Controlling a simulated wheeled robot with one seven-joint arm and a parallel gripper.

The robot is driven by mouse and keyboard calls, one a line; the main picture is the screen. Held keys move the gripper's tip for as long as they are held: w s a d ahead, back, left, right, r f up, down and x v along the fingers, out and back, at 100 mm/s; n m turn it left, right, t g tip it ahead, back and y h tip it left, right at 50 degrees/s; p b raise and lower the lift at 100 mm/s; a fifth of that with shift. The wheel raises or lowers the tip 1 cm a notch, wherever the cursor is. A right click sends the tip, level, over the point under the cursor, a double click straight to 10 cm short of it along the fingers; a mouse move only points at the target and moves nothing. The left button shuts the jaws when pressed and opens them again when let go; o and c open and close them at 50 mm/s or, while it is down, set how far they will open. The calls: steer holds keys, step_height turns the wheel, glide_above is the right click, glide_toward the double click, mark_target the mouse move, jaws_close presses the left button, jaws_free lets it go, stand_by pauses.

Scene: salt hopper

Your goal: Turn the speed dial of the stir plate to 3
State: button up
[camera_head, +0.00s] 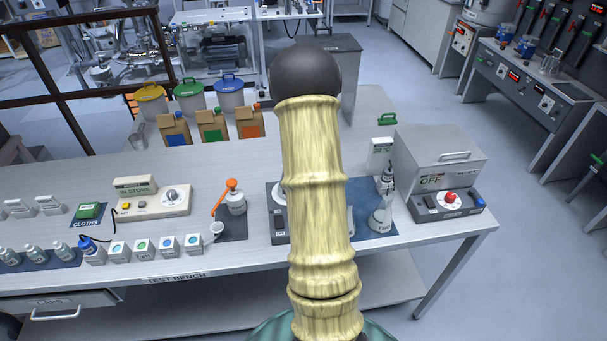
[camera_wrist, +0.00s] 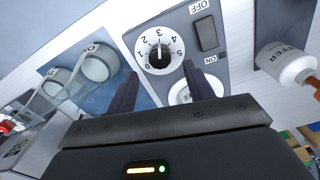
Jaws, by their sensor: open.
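The stir plate's grey panel (camera_head: 278,228) is partly hidden behind my arm in the head view. In the wrist view, its speed dial (camera_wrist: 158,52) has a dark knob on a white face numbered 0 to 5. The knob's thin pale mark appears to point up at 3, though it is small. A dark rocker switch (camera_wrist: 207,33) sits to the dial's right, between OFF and ON labels. My gripper (camera_wrist: 160,72) is open and empty. Its fingertips lie just below the dial in the picture, one on each side; contact cannot be told. My arm hides the gripper in the head view.
Glass vessels (camera_wrist: 95,66) stand left of the dial in the wrist view. An orange-topped bottle (camera_head: 236,200) stands left of the stir plate. A flask (camera_head: 381,216) and a grey box with a red knob (camera_head: 440,165) stand to the right.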

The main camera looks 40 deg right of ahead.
step_height(320, 180, up, 13)
steer(key=b, duration=0.2)
stand_by(0.6)
steer(key=s+a+n+t, duration=0.1)
steer(key=s+a+n, duration=0.1)
steer(key=a, duration=0.6)
steer(key=s+a+f+n, duration=0.1)
steer(key=s+a+n, duration=0.2)
steer(key=a, duration=0.6)
steer(key=s+a+f+n+t, duration=0.1)
steer(key=s+a+n, duration=0.1)
steer(key=a, duration=0.7)
steer(key=shift+s+n+t, duration=0.25)
steer(key=shift+n+t, duration=0.05)
steer(key=shift+n, duration=0.5)
steer(key=shift+w, duration=0.1)
